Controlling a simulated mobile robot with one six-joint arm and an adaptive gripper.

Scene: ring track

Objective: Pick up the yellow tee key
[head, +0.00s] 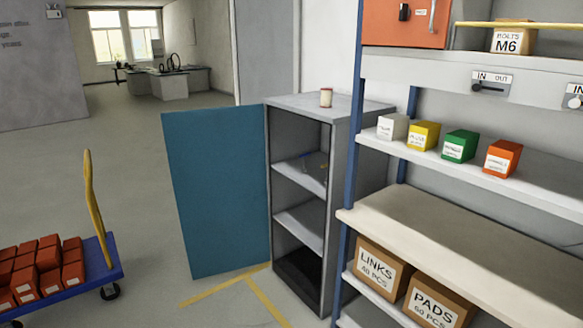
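A grey cabinet (349,160) stands in the middle with its blue door (217,190) swung open to the left. On its upper inner shelf lie small thin things, too small to make out: a blue one (306,155) and a yellowish one (323,166). I cannot tell whether the yellowish one is the yellow tee key. No other thing that looks like a tee key shows. The cabinet's side wall hides part of its inside. My gripper is not in view.
A shelf rack (440,220) with cartons and small boxes stands close at the right. A blue cart (85,283) with red boxes is at the lower left. A small can (326,97) stands on the cabinet.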

